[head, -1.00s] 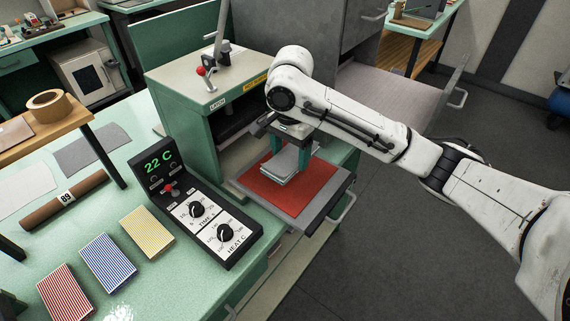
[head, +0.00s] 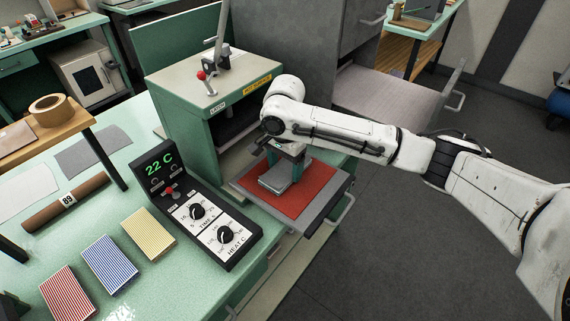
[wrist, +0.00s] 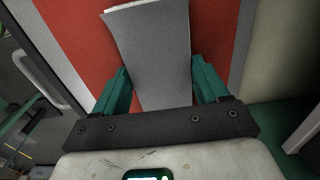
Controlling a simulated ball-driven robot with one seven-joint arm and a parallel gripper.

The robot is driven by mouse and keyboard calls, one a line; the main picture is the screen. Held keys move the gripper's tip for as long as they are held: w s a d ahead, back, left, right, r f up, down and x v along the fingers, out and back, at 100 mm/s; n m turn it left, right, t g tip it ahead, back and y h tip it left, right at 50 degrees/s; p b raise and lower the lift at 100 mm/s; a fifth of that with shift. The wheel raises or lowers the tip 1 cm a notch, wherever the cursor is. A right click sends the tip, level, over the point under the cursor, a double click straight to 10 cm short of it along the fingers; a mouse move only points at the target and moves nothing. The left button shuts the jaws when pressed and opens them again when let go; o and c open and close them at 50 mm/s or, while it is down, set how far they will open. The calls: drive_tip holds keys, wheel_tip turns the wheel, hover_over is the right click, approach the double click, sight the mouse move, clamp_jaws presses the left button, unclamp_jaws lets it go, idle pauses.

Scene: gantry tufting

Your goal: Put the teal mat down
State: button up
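A grey slab-like mat (head: 274,181) with a pale edge is between the teal fingers of my gripper (head: 285,168), at or just above the red pad (head: 302,203) of the press tray. In the wrist view the grey mat (wrist: 155,55) lies between both fingertips of my gripper (wrist: 160,70), which meet its two side edges. Its visible face is grey; no teal shows on it. Whether its underside touches the red pad (wrist: 72,30) cannot be told. My wrist hides part of it in the head view.
The green press (head: 205,90) stands open behind the tray, its lever (head: 215,70) raised. A black control box (head: 205,205) reading 22 C stands left of the tray. Striped yellow (head: 148,232), blue (head: 108,262) and red (head: 67,292) blocks lie on the bench.

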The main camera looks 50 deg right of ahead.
sight(285, 169)
drive_tip(key=o, duration=0.5)
drive_tip(key=shift+c, duration=0.2)
drive_tip(key=shift+r, duration=0.15)
wheel_tip(285, 169, up, 12)
idle(0.4)
